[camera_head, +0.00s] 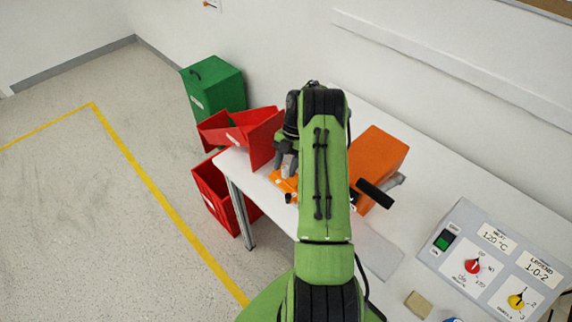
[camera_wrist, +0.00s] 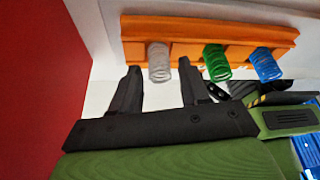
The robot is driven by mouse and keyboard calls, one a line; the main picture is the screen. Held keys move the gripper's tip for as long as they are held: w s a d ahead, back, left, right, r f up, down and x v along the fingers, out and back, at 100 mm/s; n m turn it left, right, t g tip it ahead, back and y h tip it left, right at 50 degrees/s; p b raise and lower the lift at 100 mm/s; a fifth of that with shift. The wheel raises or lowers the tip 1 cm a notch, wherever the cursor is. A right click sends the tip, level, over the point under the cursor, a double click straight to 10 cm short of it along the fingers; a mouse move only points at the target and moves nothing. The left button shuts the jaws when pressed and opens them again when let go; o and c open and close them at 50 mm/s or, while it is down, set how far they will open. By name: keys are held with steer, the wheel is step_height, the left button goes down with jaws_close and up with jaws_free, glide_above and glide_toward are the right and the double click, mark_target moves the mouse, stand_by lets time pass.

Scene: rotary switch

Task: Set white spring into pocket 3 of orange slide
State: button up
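The orange slide (camera_wrist: 190,30) runs across the top of the wrist view. It also shows in the head view (camera_head: 280,184), partly hidden by my arm. The white spring (camera_wrist: 159,62) stands at the slide, left of a green spring (camera_wrist: 217,62) and a blue spring (camera_wrist: 265,66). No pocket number is readable. My gripper (camera_wrist: 159,70) is open, with one finger on each side of the white spring in the picture and a visible gap to both. In the head view my gripper (camera_head: 284,163) is just above the slide.
A red bin (camera_head: 264,138) stands left of the slide. An orange machine with a black handle (camera_head: 375,192) is to the right. A grey control panel (camera_head: 470,262) and a tan block (camera_head: 418,305) are at the front right. A green bin (camera_head: 213,85) stands on the floor.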

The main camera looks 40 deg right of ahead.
steer(key=shift+o, duration=0.2)
steer(key=shift+r, duration=0.2)
steer(key=p+v, duration=0.2)
steer(key=v, duration=1)
steer(key=a+r+m+t+h, duration=0.25)
steer(key=a+r+m, duration=0.65)
steer(key=a+r, duration=0.95)
steer(key=s+a+r+m+t+h, duration=0.25)
steer(key=s+a+m, duration=0.25)
steer(key=s+a, duration=0.45)
steer(key=s+a+f+m+t, duration=0.1)
steer(key=s+a+f+m, duration=0.1)
steer(key=s+m, duration=0.5)
steer(key=s, duration=0.4)
steer(key=shift+s+a+f+t+y, duration=0.25)
steer(key=shift+s+f+t+y, duration=0.05)
steer(key=shift+s+t+y, duration=0.1)
